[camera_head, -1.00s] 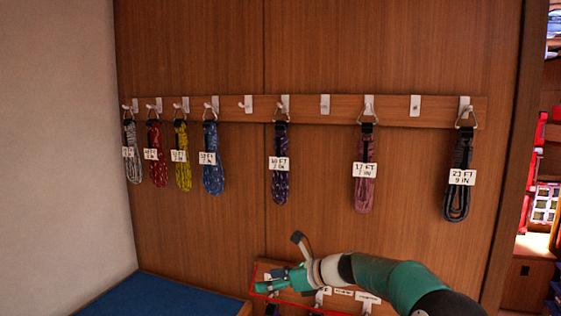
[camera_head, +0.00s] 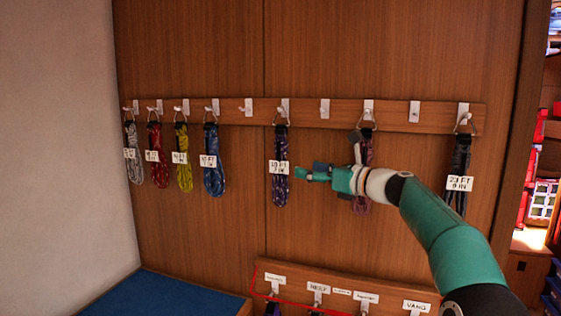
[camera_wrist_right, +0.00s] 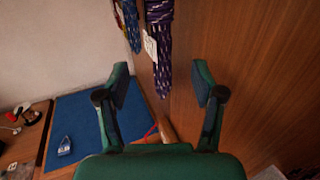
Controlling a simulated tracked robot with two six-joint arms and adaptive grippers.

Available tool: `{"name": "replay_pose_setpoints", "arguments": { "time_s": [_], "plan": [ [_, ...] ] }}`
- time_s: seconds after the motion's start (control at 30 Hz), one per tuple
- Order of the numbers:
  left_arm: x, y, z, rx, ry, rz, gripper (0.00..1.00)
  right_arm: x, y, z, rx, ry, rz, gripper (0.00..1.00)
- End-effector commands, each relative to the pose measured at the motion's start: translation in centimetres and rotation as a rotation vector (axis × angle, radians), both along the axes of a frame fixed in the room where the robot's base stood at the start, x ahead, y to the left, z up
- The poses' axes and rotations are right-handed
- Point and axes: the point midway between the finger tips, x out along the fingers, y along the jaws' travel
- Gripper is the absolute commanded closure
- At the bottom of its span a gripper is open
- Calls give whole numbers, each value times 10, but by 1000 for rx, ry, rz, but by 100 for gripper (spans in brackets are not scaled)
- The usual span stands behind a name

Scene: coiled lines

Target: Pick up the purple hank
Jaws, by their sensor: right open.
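The purple hank (camera_head: 280,190), dark and speckled, hangs by a metal ring from a hook on the wooden rail and bears a white tag. My right gripper (camera_head: 307,172) is just to its right in the head view, at about tag height. In the right wrist view the two fingers (camera_wrist_right: 163,88) are wide apart with nothing held, and the purple hank (camera_wrist_right: 162,45) hangs ahead with its lower end in line with the gap. Whether it is between the fingers in depth I cannot tell. My left gripper is not in view.
The pink hank (camera_head: 362,205) hangs right, partly hidden by my right arm. A dark hank (camera_head: 459,160) is further right. Blue (camera_head: 213,170), yellow (camera_head: 184,175), red (camera_head: 156,170) and grey (camera_head: 133,165) hanks hang left, past an empty hook (camera_head: 246,107). A labelled lower rail (camera_head: 385,290) runs below.

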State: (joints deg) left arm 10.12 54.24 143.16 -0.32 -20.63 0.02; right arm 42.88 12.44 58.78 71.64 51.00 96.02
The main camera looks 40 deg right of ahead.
Motion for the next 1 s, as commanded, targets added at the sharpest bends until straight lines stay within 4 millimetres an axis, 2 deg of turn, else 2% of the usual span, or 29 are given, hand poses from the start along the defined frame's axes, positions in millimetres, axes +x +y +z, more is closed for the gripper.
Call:
{"name": "replay_pose_setpoints", "arguments": {
  "time_s": [0.1, 0.37, 0.7, 0.97, 1.0],
  "plan": [
    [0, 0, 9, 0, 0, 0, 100, 19, 2, 2, 1, 0, 2, 32],
    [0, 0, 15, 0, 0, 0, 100, 35, 4, 1, 0, 1, 0, 32],
    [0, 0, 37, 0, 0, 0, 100, 77, 10, 4, -1, 0, 0, 32],
    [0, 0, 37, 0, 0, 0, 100, 80, 10, 2, -1, 0, -1, 32],
    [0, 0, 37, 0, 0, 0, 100, 80, 10, 2, -1, 0, -1, 36]
  ]
}}
